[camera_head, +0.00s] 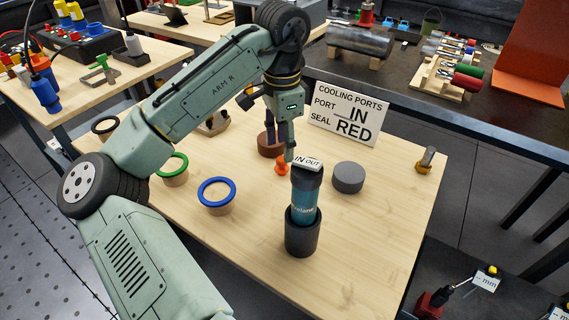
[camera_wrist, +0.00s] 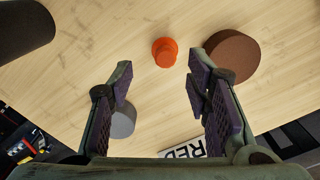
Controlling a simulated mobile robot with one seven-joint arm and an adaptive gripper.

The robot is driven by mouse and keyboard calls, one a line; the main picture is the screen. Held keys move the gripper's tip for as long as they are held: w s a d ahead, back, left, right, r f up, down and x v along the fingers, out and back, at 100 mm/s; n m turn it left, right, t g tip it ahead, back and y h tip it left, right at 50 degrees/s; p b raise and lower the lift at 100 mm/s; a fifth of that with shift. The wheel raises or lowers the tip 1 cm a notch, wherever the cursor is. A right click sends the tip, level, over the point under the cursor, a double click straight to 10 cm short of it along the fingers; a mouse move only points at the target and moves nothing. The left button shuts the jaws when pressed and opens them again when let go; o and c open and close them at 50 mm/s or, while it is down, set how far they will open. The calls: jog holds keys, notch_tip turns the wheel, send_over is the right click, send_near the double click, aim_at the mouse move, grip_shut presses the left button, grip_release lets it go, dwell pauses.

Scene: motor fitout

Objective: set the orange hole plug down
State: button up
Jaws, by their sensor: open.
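The orange hole plug (camera_head: 282,167) stands on the wooden table, behind and left of the motor in the head view. In the wrist view the plug (camera_wrist: 165,51) lies on bare wood, just beyond my fingertips and roughly midway between them. My gripper (camera_head: 281,148) is above the table near the plug and partly hides it in the head view. In the wrist view my gripper (camera_wrist: 161,73) is open, with nothing between its fingers. The dark motor with a teal band (camera_head: 304,204) stands upright in a dark holder, with a white IN OUT tag (camera_head: 306,163) on top.
A brown disc (camera_head: 267,147) and a grey disc (camera_head: 348,178) are near the plug. Blue (camera_head: 217,191) and green (camera_head: 173,166) rings sit at left. A sign (camera_head: 346,114) reading IN RED stands at the back. The table's front right is clear.

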aim_at(282, 158)
jog(key=shift+w+f+p, duration=0.15)
jog(key=shift+f+p, duration=0.15)
jog(key=shift+f, duration=1.35)
jog(key=shift+w+f+p, duration=0.15)
jog(key=shift+f+p, duration=0.1)
jog(key=shift+f, duration=1.4)
jog(key=c, duration=0.9)
